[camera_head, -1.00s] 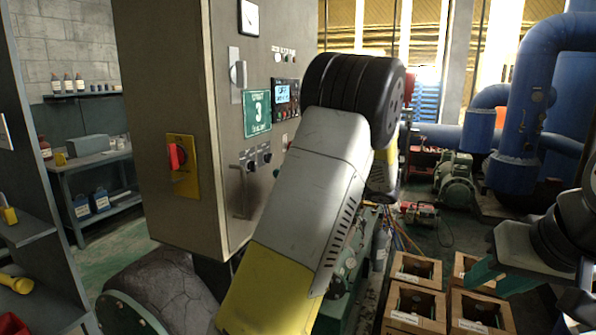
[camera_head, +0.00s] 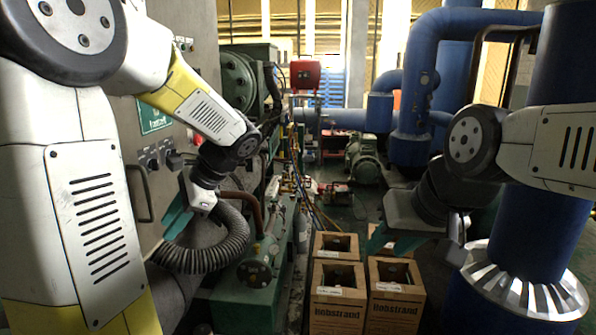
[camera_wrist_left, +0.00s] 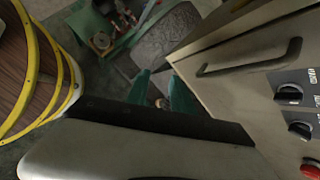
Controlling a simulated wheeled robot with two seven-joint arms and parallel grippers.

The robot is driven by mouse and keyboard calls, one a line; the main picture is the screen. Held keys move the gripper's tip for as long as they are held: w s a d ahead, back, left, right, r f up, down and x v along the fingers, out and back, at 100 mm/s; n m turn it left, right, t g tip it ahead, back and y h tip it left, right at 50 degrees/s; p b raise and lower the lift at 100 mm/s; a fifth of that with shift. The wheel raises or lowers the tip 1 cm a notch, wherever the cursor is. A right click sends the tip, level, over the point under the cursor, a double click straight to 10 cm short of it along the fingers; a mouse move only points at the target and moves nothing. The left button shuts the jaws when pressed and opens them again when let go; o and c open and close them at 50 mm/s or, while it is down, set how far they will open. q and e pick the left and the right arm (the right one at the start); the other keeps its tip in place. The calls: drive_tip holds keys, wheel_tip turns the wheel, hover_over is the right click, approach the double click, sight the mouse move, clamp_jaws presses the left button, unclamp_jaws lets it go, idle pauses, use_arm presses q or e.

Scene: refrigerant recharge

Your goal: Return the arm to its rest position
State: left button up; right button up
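My left gripper (camera_head: 180,212) has teal fingers and hangs in front of the grey cabinet, above a ribbed hose, in the head view. The left wrist view shows its two teal fingers (camera_wrist_left: 162,95) apart with nothing gripped between them. My left arm is bent, its large white and yellow links filling the left of the head view. My right gripper (camera_head: 397,240), also with teal fingers, hangs over the wooden crates at the right. Its finger gap is not clear, and I see no object held in it.
The grey cabinet (camera_head: 150,185) with knobs and a handle (camera_wrist_left: 250,65) stands close beside my left gripper. A green machine (camera_head: 255,270) is below. Several wooden crates (camera_head: 338,290) stand on the floor at centre right. A blue pipe column (camera_head: 560,85) rises at right.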

use_arm(q)
drive_tip(key=s+d+r+n+t+h, duration=0.3)
drive_tip(key=s+d+n+t+h, duration=0.3)
drive_tip(key=s+d+n+h, duration=0.4)
drive_tip(key=s+d, duration=0.1)
drive_tip(key=d, duration=0.3)
drive_tip(key=shift+s+r+n+t, duration=0.25)
drive_tip(key=shift+n+t, duration=0.05)
